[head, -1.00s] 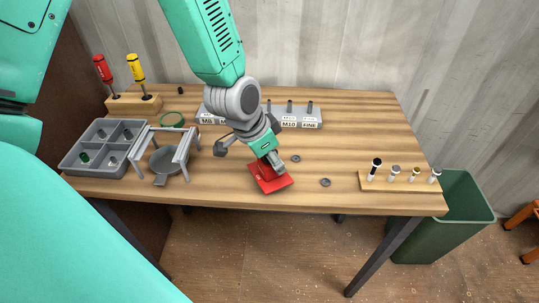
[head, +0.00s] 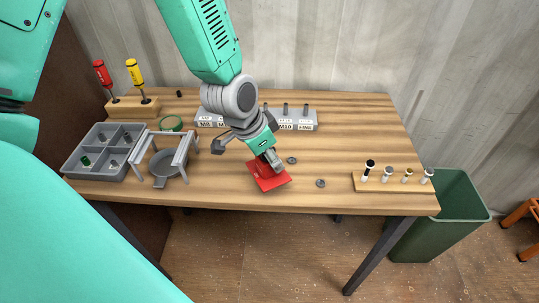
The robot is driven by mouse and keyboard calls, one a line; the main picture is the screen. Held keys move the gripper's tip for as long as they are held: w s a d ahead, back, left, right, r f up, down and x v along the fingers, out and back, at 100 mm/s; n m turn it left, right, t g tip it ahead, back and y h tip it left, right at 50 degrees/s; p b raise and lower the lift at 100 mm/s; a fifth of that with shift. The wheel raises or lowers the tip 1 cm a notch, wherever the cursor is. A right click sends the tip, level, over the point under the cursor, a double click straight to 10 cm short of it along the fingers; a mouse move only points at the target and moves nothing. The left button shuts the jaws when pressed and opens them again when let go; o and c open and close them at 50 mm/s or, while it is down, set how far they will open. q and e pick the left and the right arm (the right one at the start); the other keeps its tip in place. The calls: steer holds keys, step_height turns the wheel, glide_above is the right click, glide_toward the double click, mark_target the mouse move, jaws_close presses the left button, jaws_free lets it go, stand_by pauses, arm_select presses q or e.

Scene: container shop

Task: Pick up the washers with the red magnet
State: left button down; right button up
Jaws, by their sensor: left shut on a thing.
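My left gripper (head: 265,154) is shut on the red magnet (head: 270,178), a flat red block with an upright grip, near the table's front edge. The magnet looks tilted; I cannot tell whether it touches the table. One grey washer (head: 292,160) lies just right of the magnet. Another washer (head: 320,183) lies farther right, near the front edge. Whether any washer clings under the magnet is hidden. My right gripper is not in view.
A grey divided tray (head: 104,150) and a grey stand with a round pan (head: 166,163) are on the left. A grey labelled block (head: 293,120) stands behind the gripper. A wooden rack with pegs (head: 395,183) is at right, a green bin (head: 440,215) beyond.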

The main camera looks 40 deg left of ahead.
arm_select(q)
steer(key=shift+r+p, duration=0.3)
steer(key=shift+r, duration=0.3)
steer(key=shift+r+p, duration=0.3)
steer(key=shift+a+r+p, duration=0.85)
steer(key=shift+r+p, duration=0.25)
steer(key=shift+p, duration=0.15)
steer(key=shift+r+p, duration=0.3)
steer(key=shift+d+r, duration=0.15)
steer(key=shift+r, duration=0.2)
steer(key=shift+d+r+p, duration=0.3)
steer(key=shift+r+p, duration=0.25)
steer(key=shift+p, duration=0.05)
steer(key=shift+d+r+p, duration=0.3)
steer(key=shift+r+p, duration=0.2)
steer(key=shift+p, duration=0.05)
steer(key=shift+r+p, duration=0.35)
steer(key=shift+r, duration=0.25)
steer(key=shift+a+r, duration=0.35)
steer(key=shift+r, duration=0.15)
steer(key=shift+a+r, duration=0.2)
steer(key=shift+a, duration=0.1)
steer(key=shift+w+d+r, duration=0.1)
steer(key=shift+d, duration=0.45)
steer(key=shift+w+d, duration=0.1)
steer(key=shift+w, duration=0.25)
steer(key=w+d, duration=0.2)
steer(key=w, duration=0.7)
steer(key=shift+d, duration=0.4)
